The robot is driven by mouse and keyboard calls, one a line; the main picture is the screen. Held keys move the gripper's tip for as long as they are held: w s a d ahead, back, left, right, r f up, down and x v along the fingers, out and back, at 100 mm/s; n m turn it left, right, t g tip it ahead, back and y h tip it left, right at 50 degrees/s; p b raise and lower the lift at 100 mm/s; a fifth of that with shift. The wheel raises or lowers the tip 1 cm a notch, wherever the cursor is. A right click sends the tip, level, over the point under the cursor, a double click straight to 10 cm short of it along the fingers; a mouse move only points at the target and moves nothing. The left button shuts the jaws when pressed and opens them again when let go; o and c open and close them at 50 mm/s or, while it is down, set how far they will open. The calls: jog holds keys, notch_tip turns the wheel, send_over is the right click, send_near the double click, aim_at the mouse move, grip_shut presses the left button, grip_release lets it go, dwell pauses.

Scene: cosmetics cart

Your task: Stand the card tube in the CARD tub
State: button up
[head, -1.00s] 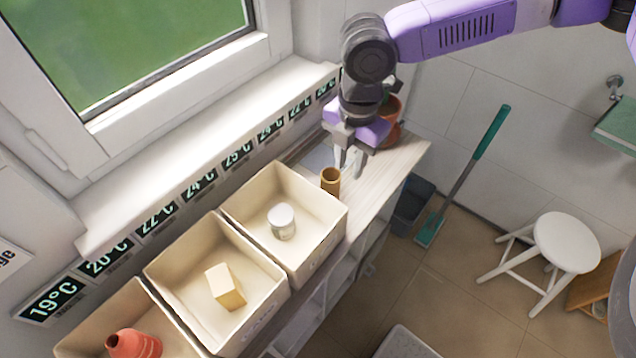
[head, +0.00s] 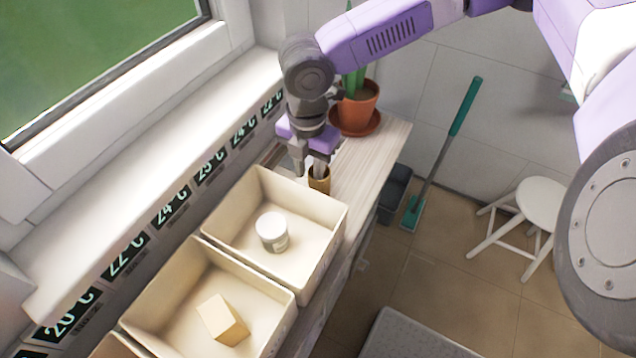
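The card tube (head: 319,184) is a short brown open cylinder standing upright on the wooden top, just behind the far tub. My gripper (head: 309,168) points down right at the tube's top. Its fingers are apart, one to the left of the tube and one over its mouth; whether they touch it I cannot tell. The far cream tub (head: 334,228) holds a white jar (head: 271,232). The middle tub (head: 277,312) holds a pale yellow block (head: 222,318). No tub label is readable, so I cannot tell which is CARD.
A potted plant (head: 357,112) stands on a saucer behind my gripper. The window wall (head: 150,190) with temperature tags runs along the left. Bare counter (head: 372,172) lies right of the tube. A white stool (head: 541,204) and a green-handled broom (head: 452,130) are on the right.

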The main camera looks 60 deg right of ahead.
aim_at(311, 183)
jog(key=shift+d+f, duration=0.15)
jog(key=shift+f, duration=2.2)
grip_shut()
